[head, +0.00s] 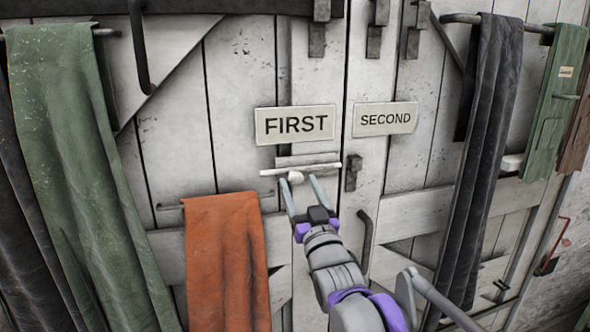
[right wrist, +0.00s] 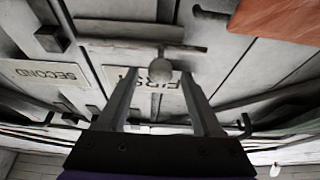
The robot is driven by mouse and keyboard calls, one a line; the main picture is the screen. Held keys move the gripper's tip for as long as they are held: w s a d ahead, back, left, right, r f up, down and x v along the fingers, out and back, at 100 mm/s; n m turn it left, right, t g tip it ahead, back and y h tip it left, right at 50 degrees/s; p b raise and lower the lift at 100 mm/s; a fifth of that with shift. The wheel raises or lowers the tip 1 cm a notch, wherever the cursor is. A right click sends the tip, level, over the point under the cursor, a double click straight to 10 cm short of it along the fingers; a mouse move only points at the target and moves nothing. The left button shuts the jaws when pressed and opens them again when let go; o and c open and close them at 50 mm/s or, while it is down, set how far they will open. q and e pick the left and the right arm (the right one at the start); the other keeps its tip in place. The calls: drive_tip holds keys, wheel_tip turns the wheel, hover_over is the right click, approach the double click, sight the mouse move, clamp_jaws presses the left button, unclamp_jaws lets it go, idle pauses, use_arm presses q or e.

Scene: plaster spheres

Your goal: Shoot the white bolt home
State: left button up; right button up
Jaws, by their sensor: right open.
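The white bolt (head: 318,167) is a slim horizontal rod on the door below the FIRST sign (head: 295,124). Its round knob (head: 295,177) sticks out toward me near the bolt's middle. The rod's right end stops a little short of a dark block (head: 354,172) on the neighbouring boards. My right gripper (head: 300,182) is open, its fingertips at the knob. In the right wrist view, turned upside down, the knob (right wrist: 160,70) shows between the two fingertips, with a gap on each side. I cannot tell the exact depth. My left gripper is not in view.
The SECOND sign (head: 385,119) is right of FIRST. An orange cloth (head: 226,262) hangs close by at lower left. A green cloth (head: 88,150) and a dark cloth (head: 482,150) hang at the sides. A dark pull handle (head: 365,240) is below the block.

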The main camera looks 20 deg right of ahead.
sight(293, 168)
drive_tip(key=x, duration=0.6)
drive_tip(key=shift+c, duration=0.3)
clamp_jaws()
idle(1.1)
